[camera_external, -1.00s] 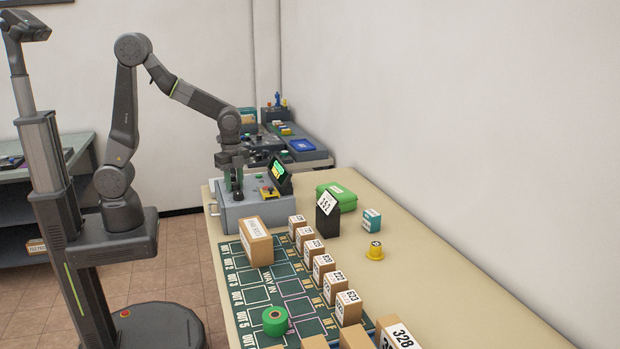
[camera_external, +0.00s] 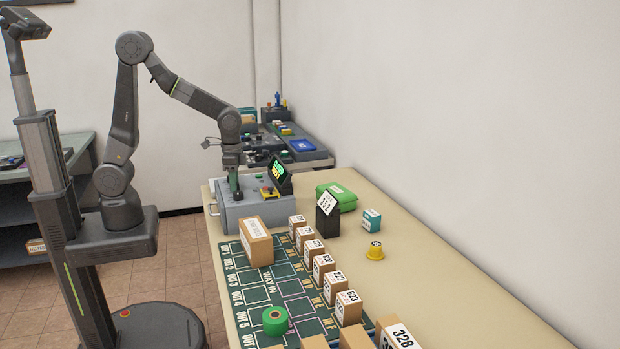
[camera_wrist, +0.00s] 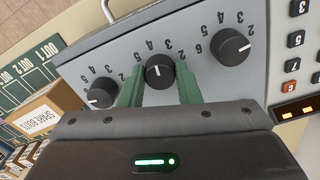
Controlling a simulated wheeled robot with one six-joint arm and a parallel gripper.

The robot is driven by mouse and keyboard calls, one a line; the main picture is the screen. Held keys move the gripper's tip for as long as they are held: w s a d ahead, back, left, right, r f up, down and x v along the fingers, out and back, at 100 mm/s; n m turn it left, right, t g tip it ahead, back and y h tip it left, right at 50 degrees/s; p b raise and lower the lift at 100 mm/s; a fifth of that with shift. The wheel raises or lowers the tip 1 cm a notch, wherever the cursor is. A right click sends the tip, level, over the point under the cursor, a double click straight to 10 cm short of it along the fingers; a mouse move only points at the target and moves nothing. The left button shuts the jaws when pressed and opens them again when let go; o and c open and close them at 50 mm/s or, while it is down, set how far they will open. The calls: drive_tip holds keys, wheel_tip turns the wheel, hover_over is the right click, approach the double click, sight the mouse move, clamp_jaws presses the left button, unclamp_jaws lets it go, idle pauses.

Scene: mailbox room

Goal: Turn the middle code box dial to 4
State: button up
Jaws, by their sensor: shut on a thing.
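The code box (camera_external: 255,208) is a grey console at the far end of the table. In the wrist view its sloping face (camera_wrist: 203,88) carries three black dials with printed numbers. The middle dial (camera_wrist: 160,72) sits between the green fingers of my gripper (camera_wrist: 160,68), which is shut on it. A short white mark shows on the dial's top; I cannot tell exactly which number it points to. The left dial (camera_wrist: 101,94) and right dial (camera_wrist: 230,47) stand free on either side. In the external view my gripper (camera_external: 236,192) points down onto the box and hides the dials.
A brown carton (camera_external: 256,241) stands close in front on the green mat. Small numbered boxes line the mat's right side. A black sign (camera_external: 327,216) and a green case (camera_external: 340,197) are to the right.

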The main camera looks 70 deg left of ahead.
drive_tip(key=shift+n, duration=0.5)
idle(0.3)
drive_tip(key=o, duration=1)
drive_tip(key=shift+r, duration=0.1)
wheel_tip(320, 180, up, 14)
drive_tip(key=shift+f, duration=0.15)
wheel_tip(320, 180, down, 14)
idle(0.4)
